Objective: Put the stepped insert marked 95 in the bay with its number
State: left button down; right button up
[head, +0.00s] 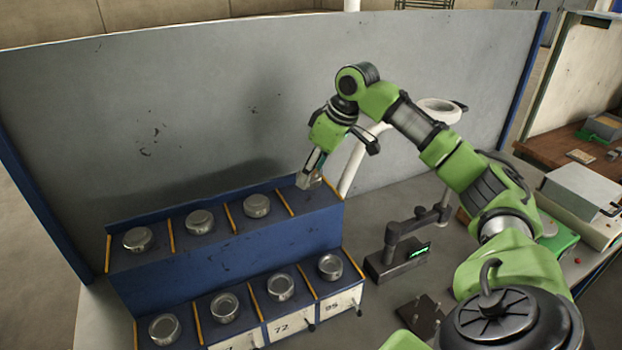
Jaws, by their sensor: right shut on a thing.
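My right gripper (312,172) points down at the rightmost bay of the blue rack's upper step. It is shut on a small grey metal piece, mostly hidden by the fingers; I cannot read a mark on it or tell whether it touches the step. The label 95 (332,307) is on the front of the rightmost lower bay. A round metal insert (330,266) sits on that lower bay, above the label. My left gripper is not in view.
The blue rack (225,252) holds several round metal inserts on two steps, split by yellow dividers (230,217). A grey panel (200,110) stands close behind. A dark stand with a green display (418,251) and a white curved pipe (352,165) are to the right.

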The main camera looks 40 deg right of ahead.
aim_at(315, 176)
jog(key=f+p, duration=0.1)
jog(key=f, duration=0.1)
jog(key=shift+w+d+f+p, duration=0.15)
jog(key=shift+w+f+p, duration=0.2)
jog(key=shift+p, duration=0.05)
jog(key=shift+f, duration=0.55)
jog(key=shift+f, duration=0.1)
jog(key=o, duration=1.7)
jog(key=shift+f, duration=0.1)
jog(key=shift+s, duration=0.1)
